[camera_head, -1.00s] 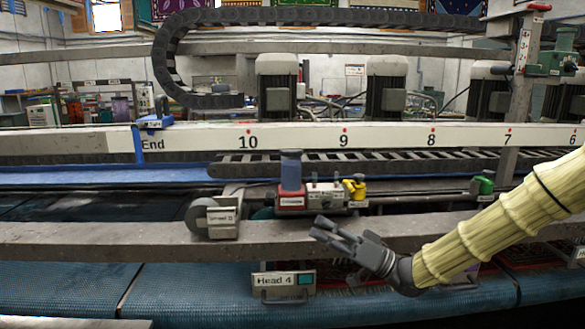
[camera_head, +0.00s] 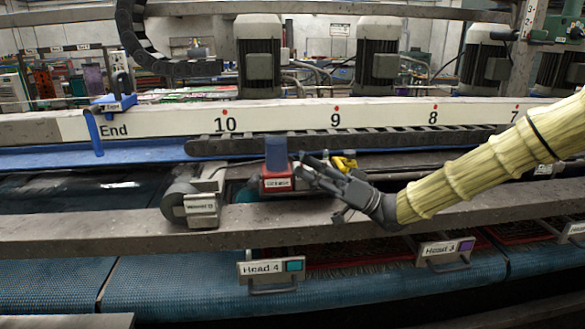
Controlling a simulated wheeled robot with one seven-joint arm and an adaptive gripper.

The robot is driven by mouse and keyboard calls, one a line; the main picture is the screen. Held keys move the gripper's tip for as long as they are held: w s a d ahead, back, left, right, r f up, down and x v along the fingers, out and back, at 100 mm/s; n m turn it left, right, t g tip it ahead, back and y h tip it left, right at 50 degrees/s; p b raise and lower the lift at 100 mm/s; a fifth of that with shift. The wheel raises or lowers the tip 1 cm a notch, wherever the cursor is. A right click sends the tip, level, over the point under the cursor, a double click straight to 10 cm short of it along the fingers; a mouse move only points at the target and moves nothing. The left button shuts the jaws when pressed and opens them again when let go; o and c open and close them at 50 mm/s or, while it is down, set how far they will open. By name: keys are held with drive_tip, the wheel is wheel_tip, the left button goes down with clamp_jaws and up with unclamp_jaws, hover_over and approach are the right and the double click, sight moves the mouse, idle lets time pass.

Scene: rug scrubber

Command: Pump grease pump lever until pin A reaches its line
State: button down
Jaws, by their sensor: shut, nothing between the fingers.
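A small unit with a blue cylinder (camera_head: 276,153) on a red labelled base (camera_head: 276,183) sits on the machine's rail, left of centre; it looks like the grease pump, but its label is too small to read. A yellow fitting (camera_head: 344,163) shows just behind my gripper. My gripper (camera_head: 301,172) is shut and empty, its fingertips just right of the red base in the picture; I cannot tell whether they touch it. My fingers cover most of the area between the red base and the yellow fitting. No lever, pin A or line can be made out.
A long grey beam (camera_head: 120,232) runs across in front of the unit. A grey roller unit (camera_head: 199,209) stands to its left. A white numbered scale beam (camera_head: 280,117) runs behind, with motors (camera_head: 259,60) beyond. Head 4 (camera_head: 268,272) and another labelled head (camera_head: 445,251) hang below.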

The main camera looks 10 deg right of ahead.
sight(257, 180)
drive_tip(key=a+p, duration=0.4)
drive_tip(key=a, duration=0.4)
drive_tip(key=shift+a+r, duration=0.25)
drive_tip(key=shift+a, duration=0.15)
drive_tip(key=shift+w+d, duration=0.1)
drive_tip(key=shift+w, duration=0.05)
